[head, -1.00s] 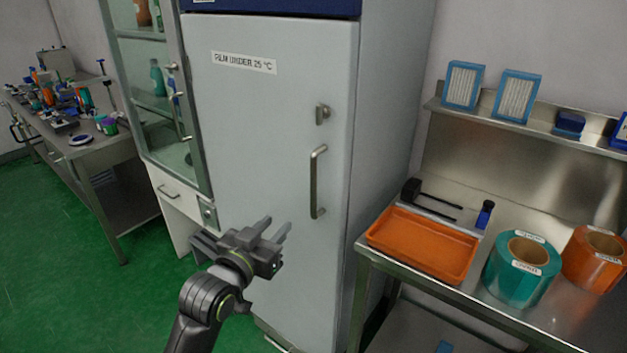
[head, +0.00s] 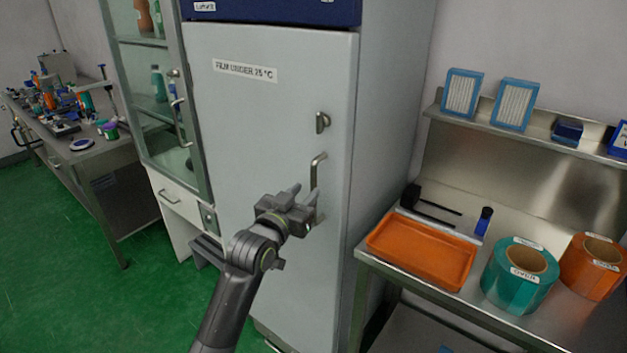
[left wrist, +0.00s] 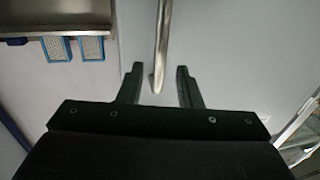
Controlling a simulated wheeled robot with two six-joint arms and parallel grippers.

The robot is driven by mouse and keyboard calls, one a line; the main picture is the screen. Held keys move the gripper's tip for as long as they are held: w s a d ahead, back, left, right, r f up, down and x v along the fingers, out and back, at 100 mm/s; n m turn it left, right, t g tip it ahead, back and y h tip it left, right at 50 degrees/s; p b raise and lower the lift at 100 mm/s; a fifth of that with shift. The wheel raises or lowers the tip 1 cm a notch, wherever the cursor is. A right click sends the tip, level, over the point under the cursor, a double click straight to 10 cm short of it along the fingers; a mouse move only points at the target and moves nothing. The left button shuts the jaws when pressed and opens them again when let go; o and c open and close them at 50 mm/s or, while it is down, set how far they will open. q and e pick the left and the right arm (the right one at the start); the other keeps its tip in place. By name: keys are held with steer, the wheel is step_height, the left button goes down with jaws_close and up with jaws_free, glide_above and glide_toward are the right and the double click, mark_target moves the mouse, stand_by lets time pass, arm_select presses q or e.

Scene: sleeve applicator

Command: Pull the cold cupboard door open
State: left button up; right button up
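The cold cupboard door (head: 255,130) is a tall pale grey panel labelled "FILM UNDER 25 °C", and it looks closed. Its metal bar handle (head: 316,172) stands upright near the door's right edge, with a small latch (head: 322,122) above it. My left gripper (head: 305,196) is at the lower part of the handle and hides some of it. In the left wrist view the gripper (left wrist: 157,85) is open, and the handle (left wrist: 162,40) reaches down between its two fingers with a gap on each side. My right gripper is not in view.
A steel bench to the right bears an orange tray (head: 420,250), a teal roll (head: 518,278) and an orange roll (head: 597,268). A glass-fronted cabinet (head: 150,95) stands close on the left. Green floor (head: 70,250) is clear at the lower left.

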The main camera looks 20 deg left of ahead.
mark_target(312, 184)
arm_select(q)
steer(key=shift+w+d+p, duration=0.2)
steer(key=shift+w, duration=1.15)
steer(key=shift+w+d+p, duration=0.15)
steer(key=shift+w+d, duration=0.05)
steer(key=shift+w, duration=1.15)
jaws_close()
